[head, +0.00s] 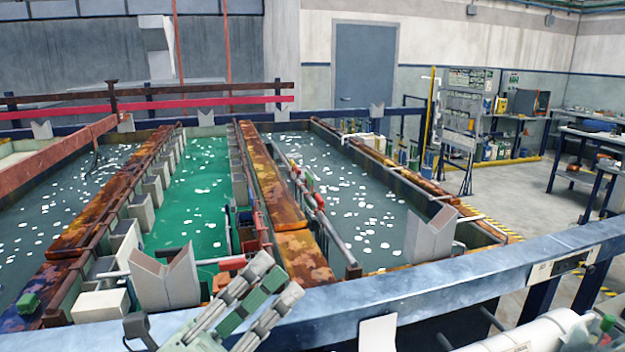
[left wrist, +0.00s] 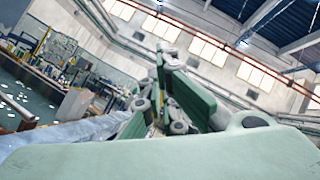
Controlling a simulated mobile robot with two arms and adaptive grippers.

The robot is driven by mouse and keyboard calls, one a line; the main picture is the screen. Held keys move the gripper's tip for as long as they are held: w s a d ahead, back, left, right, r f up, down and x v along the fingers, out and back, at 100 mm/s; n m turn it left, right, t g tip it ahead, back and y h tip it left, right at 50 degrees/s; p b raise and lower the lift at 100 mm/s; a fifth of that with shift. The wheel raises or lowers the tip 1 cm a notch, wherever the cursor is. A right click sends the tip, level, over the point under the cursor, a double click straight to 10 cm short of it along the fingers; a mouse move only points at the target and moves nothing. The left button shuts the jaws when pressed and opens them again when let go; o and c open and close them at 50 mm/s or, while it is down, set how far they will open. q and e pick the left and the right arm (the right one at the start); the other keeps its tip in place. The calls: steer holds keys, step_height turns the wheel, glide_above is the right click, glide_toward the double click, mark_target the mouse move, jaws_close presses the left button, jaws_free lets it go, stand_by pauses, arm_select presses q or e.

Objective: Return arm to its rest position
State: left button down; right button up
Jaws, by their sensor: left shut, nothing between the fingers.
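My left gripper (head: 272,280) is at the bottom centre of the head view, in front of the tanks and over the near blue rail. Its grey and green fingers point up and to the right. They are closed together with nothing between them. In the left wrist view the closed fingers (left wrist: 165,75) point up towards the far wall and roof, above the blue rail. My right gripper is not in view.
A blue rail (head: 440,285) crosses the front. Behind it are a green-liquid tank (head: 203,190) and a grey-liquid tank (head: 350,200), divided by rusty walkways (head: 270,190). Grey V-shaped holders (head: 165,280) stand at the near edge. Open floor (head: 530,195) lies at the right.

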arm_select(q)
steer(key=w+a+f+n+t+y, duration=0.35)
steer(key=a+n+y, duration=0.4)
steer(key=n, duration=0.35)
steer(key=w+a+f+n+t+y, duration=0.25)
steer(key=a+n+t+y, duration=0.3)
steer(key=n+y, duration=0.45)
steer(key=s+a+f+n+g+y, duration=0.15)
steer(key=a+f+n+g, duration=0.3)
steer(key=f, duration=0.45)
steer(key=s+a+f+n+g+y, duration=0.1)
steer(key=a+f+n+g+y, duration=0.25)
steer(key=f+n, duration=0.35)
steer(key=s+d+f+n+g+h, duration=0.25)
steer(key=s+f+g, duration=0.35)
steer(key=s+f, duration=0.5)
steer(key=s+d+f+n+g+h, duration=0.1)
steer(key=s+d+f+g, duration=0.4)
steer(key=s+f, duration=0.55)
step_height(320, 180, down, 27)
steer(key=s+a+g, duration=0.2)
steer(key=s+a+f+g, duration=0.1)
steer(key=s+a+f, duration=0.1)
steer(key=s+f, duration=1.2)
steer(key=shift+s+a+f, duration=0.3)
steer(key=shift+s+f, duration=0.1)
steer(key=shift+s, duration=0.65)
